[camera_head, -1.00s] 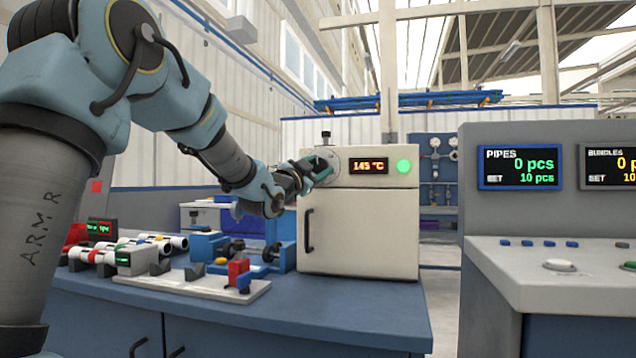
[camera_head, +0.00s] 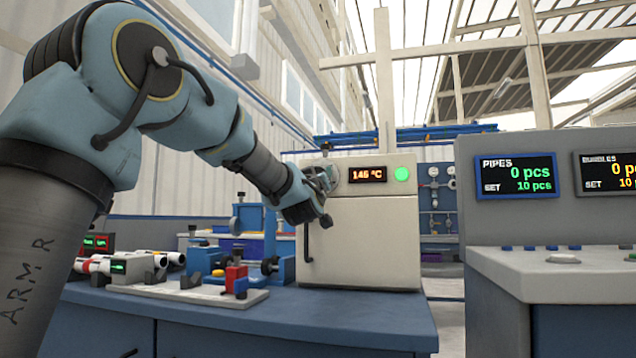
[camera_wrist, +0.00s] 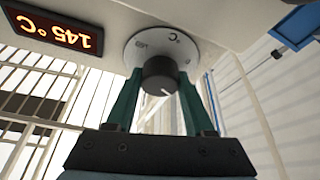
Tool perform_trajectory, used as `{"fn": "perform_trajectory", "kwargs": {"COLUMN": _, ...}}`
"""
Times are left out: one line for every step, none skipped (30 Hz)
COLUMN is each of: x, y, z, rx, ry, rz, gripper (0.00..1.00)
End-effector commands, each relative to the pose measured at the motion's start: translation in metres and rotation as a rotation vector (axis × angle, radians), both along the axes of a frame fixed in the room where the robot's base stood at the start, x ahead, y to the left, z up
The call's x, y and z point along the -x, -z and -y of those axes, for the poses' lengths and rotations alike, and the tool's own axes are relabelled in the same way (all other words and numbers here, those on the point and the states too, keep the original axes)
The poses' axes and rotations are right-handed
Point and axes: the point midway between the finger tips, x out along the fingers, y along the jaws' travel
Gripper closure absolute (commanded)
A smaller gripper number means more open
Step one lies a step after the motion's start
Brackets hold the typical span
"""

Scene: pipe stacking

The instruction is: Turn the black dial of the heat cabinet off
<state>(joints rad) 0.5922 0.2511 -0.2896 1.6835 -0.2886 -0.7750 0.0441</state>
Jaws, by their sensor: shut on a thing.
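The white heat cabinet (camera_head: 360,235) stands on the blue bench, with an orange display (camera_head: 367,175) reading about 145 °C and a lit green lamp (camera_head: 402,174). My gripper (camera_head: 326,180) is at the upper left of its front, at the dial, which is mostly hidden in the head view. In the wrist view the black dial (camera_wrist: 160,72) with a white mark sits on a round pale plate (camera_wrist: 140,45). The green fingers of my gripper (camera_wrist: 160,85) are shut on the dial from both sides. The wrist view is upside down, so the display (camera_wrist: 55,27) reads inverted.
On the bench left of the cabinet are a blue fixture (camera_head: 283,262), a white plate with small red and blue blocks (camera_head: 236,278), and several white pipes (camera_head: 150,262). A grey console (camera_head: 545,220) with counter screens stands at the right.

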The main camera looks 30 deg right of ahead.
Motion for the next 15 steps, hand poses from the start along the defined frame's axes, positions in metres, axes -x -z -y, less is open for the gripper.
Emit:
{"fn": "perform_trajectory", "kwargs": {"x": 0.0004, "y": 0.0029, "z": 0.0012, "rx": 0.03, "ry": 0.001, "rz": -0.035, "gripper": 1.0}}
{"fn": "perform_trajectory", "kwargs": {"x": 0.0004, "y": 0.0025, "z": 0.0013, "rx": 0.051, "ry": 0.002, "rz": -0.054, "gripper": 1.0}}
{"fn": "perform_trajectory", "kwargs": {"x": 0.0003, "y": 0.0021, "z": 0.0012, "rx": 0.079, "ry": 0.002, "rz": -0.08, "gripper": 1.0}}
{"fn": "perform_trajectory", "kwargs": {"x": 0.0002, "y": 0.0019, "z": 0.0012, "rx": 0.1, "ry": 0.002, "rz": -0.099, "gripper": 1.0}}
{"fn": "perform_trajectory", "kwargs": {"x": 0.0002, "y": 0.0017, "z": 0.0012, "rx": 0.12, "ry": 0.0, "rz": -0.119, "gripper": 1.0}}
{"fn": "perform_trajectory", "kwargs": {"x": 0.0005, "y": 0.0015, "z": 0.0015, "rx": 0.149, "ry": 0.001, "rz": -0.145, "gripper": 1.0}}
{"fn": "perform_trajectory", "kwargs": {"x": 0.0005, "y": 0.0013, "z": 0.0016, "rx": 0.169, "ry": 0.001, "rz": -0.165, "gripper": 1.0}}
{"fn": "perform_trajectory", "kwargs": {"x": 0.0006, "y": 0.0012, "z": 0.0016, "rx": 0.189, "ry": 0.001, "rz": -0.183, "gripper": 1.0}}
{"fn": "perform_trajectory", "kwargs": {"x": 0.0004, "y": 0.0009, "z": 0.0016, "rx": 0.217, "ry": 0.001, "rz": -0.211, "gripper": 1.0}}
{"fn": "perform_trajectory", "kwargs": {"x": 0.0004, "y": 0.0007, "z": 0.0015, "rx": 0.239, "ry": 0.001, "rz": -0.231, "gripper": 1.0}}
{"fn": "perform_trajectory", "kwargs": {"x": 0.0006, "y": 0.0004, "z": 0.0016, "rx": 0.258, "ry": 0.001, "rz": -0.249, "gripper": 1.0}}
{"fn": "perform_trajectory", "kwargs": {"x": 0.0008, "y": 0.0001, "z": 0.0019, "rx": 0.286, "ry": 0.001, "rz": -0.275, "gripper": 1.0}}
{"fn": "perform_trajectory", "kwargs": {"x": 0.0009, "y": -0.0002, "z": 0.002, "rx": 0.307, "ry": 0.001, "rz": -0.295, "gripper": 1.0}}
{"fn": "perform_trajectory", "kwargs": {"x": 0.0007, "y": -0.0003, "z": 0.0019, "rx": 0.328, "ry": 0.001, "rz": -0.314, "gripper": 1.0}}
{"fn": "perform_trajectory", "kwargs": {"x": 0.0006, "y": -0.0008, "z": 0.0018, "rx": 0.356, "ry": 0.0, "rz": -0.339, "gripper": 1.0}}
